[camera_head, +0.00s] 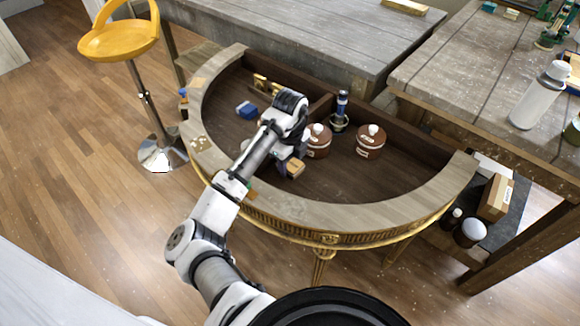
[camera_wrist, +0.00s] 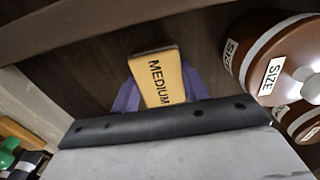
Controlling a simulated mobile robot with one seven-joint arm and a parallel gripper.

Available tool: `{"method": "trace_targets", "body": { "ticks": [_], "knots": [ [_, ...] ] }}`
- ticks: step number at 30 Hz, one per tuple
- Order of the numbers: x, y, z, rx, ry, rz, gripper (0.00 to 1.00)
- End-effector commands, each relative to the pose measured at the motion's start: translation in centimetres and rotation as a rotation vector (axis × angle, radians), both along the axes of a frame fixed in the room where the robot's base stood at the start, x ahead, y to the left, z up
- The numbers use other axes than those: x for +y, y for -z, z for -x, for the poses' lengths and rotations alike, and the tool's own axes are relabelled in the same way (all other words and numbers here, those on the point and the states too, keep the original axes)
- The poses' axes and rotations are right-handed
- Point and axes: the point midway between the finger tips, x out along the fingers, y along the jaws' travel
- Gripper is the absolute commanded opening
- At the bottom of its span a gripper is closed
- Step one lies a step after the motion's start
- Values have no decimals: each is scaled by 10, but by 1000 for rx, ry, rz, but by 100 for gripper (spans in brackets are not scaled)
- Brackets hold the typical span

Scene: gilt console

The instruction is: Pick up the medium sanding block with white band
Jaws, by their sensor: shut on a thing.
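The medium sanding block (camera_wrist: 157,76) is a tan block with "MEDIUM" printed in black on the face toward the wrist camera. I cannot make out a white band on it from here. In the head view the block (camera_head: 295,168) shows at the end of my arm, over the dark interior of the half-round console (camera_head: 335,190). My gripper (camera_wrist: 160,92) is shut on the block, with a purplish finger on each side of it. I cannot tell whether the block is clear of the surface beneath. Its lower part is hidden by my wrist in the wrist view.
Two brown lidded jars, one near my gripper (camera_head: 318,143) and one farther right (camera_head: 370,142), stand inside the console. A blue-topped upright item (camera_head: 341,112) is between them. A blue block (camera_head: 246,109) lies left. A yellow stool (camera_head: 118,38) stands left.

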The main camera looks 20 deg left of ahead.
Motion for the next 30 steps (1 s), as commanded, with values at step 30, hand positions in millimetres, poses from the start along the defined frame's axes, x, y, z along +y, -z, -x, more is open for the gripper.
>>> {"method": "trace_targets", "body": {
  "ticks": [30],
  "knots": [
    [0,-182,0,0,0,-1,22]
  ]
}}
